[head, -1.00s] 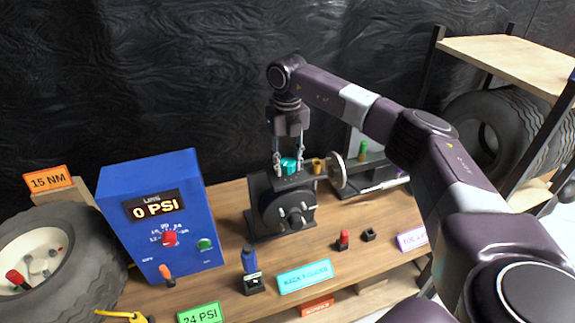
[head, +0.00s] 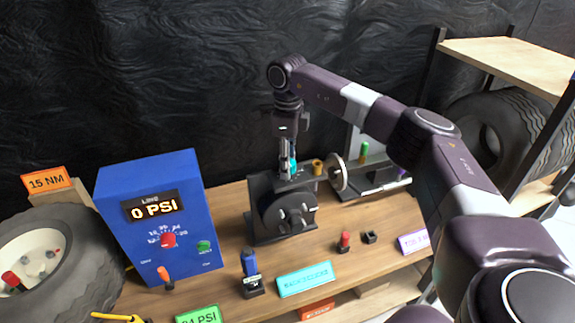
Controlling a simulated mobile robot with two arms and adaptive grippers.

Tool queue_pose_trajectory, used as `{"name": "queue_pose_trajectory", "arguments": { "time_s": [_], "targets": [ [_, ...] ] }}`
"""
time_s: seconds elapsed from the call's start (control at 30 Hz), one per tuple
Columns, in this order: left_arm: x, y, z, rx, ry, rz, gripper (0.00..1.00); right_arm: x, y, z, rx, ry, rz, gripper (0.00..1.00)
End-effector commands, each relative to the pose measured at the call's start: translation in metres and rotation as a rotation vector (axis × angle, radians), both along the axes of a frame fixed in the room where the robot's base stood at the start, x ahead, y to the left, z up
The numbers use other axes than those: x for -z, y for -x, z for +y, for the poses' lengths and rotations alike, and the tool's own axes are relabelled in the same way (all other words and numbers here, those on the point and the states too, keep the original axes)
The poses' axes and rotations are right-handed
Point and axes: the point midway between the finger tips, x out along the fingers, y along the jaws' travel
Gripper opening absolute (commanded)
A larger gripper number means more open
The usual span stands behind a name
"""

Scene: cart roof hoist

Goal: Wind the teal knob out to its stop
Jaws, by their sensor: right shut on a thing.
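The teal knob (head: 293,167) sits on top of a dark machine (head: 287,208) on the wooden bench. Only a narrow part of the knob shows, because my right gripper (head: 288,172) comes straight down over it and hides the rest. The right gripper is shut on the knob, with its fingers upright around it. How far the knob is wound cannot be told. My left gripper is not in view.
A blue box (head: 183,254) reading 0 PSI stands left of the machine. A brass-coloured knob (head: 318,167) and a pale disc (head: 338,173) are close on the right. A blue-handled tool (head: 249,262) and small red part (head: 345,240) stand in front. Tyres flank the bench.

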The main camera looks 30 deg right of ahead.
Motion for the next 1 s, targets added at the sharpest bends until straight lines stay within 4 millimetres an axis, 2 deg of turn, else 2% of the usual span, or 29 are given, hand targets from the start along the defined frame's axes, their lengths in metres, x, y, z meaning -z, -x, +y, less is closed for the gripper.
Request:
{"name": "queue_pose_trajectory", "arguments": {
  "time_s": [1.0],
  "targets": [
    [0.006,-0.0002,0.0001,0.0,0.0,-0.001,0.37,-0.0024,-0.0012,-0.001,-0.963,0.002,-0.006,0.07]
  ]
}}
